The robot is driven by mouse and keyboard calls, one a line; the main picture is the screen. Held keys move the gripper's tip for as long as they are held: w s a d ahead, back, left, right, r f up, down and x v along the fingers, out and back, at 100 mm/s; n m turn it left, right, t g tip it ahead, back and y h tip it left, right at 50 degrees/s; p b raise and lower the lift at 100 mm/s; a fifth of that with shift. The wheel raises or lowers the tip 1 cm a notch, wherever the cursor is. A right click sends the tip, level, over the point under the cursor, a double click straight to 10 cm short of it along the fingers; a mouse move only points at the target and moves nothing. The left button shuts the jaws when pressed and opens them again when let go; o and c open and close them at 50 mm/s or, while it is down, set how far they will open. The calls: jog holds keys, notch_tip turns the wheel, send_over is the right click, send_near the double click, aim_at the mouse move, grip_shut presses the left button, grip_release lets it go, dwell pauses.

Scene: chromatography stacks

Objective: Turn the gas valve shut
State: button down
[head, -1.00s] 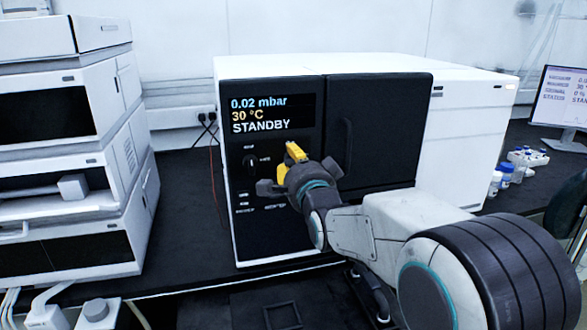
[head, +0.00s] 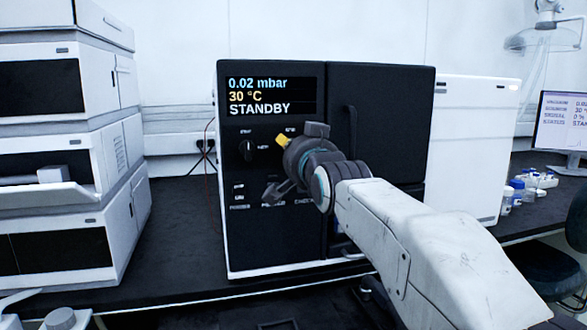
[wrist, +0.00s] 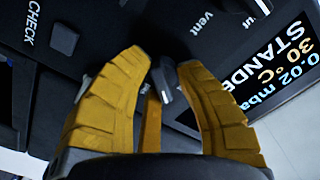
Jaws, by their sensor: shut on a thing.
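The instrument's black front panel (head: 275,235) faces me. My gripper (wrist: 158,72) is up against it, with its yellow fingers around a dark valve knob (wrist: 163,82) in the wrist view. The fingers are shut on this knob, and its far side is partly hidden. In the head view my gripper's body covers the knob, and only a bit of yellow finger shows at the upper left. A label that looks like "Shut" sits by the held knob; I cannot read its name. A second dark knob (head: 247,150) is on the panel to the left, with "Vent" beside it.
The display (head: 271,97) reads 0.02 mbar, 30 °C, STANDBY. Buttons sit low on the panel, including one by "CHECK" (wrist: 64,39). A door handle (head: 350,135) is right of my gripper. Stacked white instruments (head: 60,150) stand left; small bottles (head: 516,190) stand right.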

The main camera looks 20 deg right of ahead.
jog(key=n, duration=0.1)
jog(key=n+b, duration=0.1)
jog(key=n, duration=0.3)
jog(key=shift+w+d+f, duration=0.1)
jog(key=shift+d+f, duration=0.05)
jog(key=shift+f, duration=0.15)
jog(key=shift+r+n+b, duration=0.15)
jog(key=shift+n+b, duration=0.2)
jog(key=shift+n, duration=0.85)
jog(key=shift+r, duration=0.15)
jog(key=c, duration=1.1)
grip_release()
jog(key=shift+d, duration=0.1)
jog(key=s, duration=1.2)
jog(key=shift+r+p, duration=0.1)
jog(key=shift+p, duration=0.25)
